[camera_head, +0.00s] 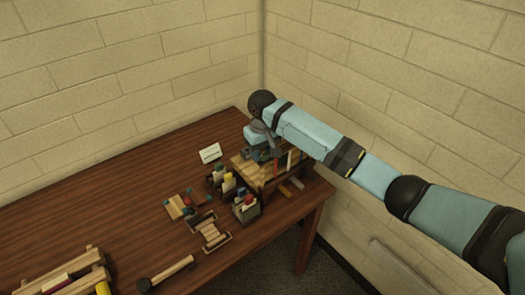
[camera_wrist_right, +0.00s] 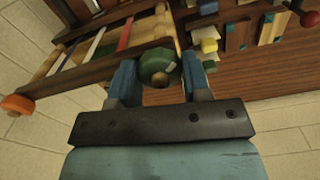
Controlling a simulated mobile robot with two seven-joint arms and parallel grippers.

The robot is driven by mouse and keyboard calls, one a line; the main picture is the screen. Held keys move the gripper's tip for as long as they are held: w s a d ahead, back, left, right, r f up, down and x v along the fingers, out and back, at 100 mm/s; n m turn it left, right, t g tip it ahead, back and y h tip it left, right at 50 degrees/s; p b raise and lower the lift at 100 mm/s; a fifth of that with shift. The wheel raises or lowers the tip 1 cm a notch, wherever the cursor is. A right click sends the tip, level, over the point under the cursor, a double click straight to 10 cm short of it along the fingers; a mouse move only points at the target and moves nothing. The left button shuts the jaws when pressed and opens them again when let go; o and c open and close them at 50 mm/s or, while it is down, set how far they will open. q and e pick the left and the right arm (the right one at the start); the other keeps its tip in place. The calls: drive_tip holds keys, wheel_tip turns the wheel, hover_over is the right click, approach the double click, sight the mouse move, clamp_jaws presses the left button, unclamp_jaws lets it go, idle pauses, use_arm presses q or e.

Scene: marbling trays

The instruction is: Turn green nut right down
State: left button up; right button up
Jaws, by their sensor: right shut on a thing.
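The green nut (camera_wrist_right: 158,68) is a rounded green piece with a hole in its middle, seen in the right wrist view. My right gripper (camera_wrist_right: 160,82) is shut on it, with one blue finger on each side. In the head view my right arm reaches in from the right, and my right gripper (camera_head: 262,142) is at the wooden rack (camera_head: 250,172) near the table's far right corner. The nut is hidden or too small to make out there. The rack's wooden rails show beside the nut in the wrist view. My left gripper is not in view.
The brown table (camera_head: 130,195) carries small containers (camera_head: 245,208) with coloured items, a wooden frame (camera_head: 211,232), a roller with a dark end (camera_head: 168,273) and a wooden tray (camera_head: 62,280). A white card (camera_head: 210,153) stands behind. Brick walls close off the corner. The table's left middle is clear.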

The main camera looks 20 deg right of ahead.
drive_tip(key=n, duration=0.5)
drive_tip(key=shift+r+n, duration=0.2)
drive_tip(key=shift+n, duration=0.1)
drive_tip(key=n, duration=0.4)
drive_tip(key=shift+w+n, duration=0.1)
drive_tip(key=shift+n, duration=0.3)
drive_tip(key=o, duration=0.7)
drive_tip(key=shift+o, duration=1.1)
wheel_tip(320, 180, up, 14)
drive_tip(key=b, duration=0.2)
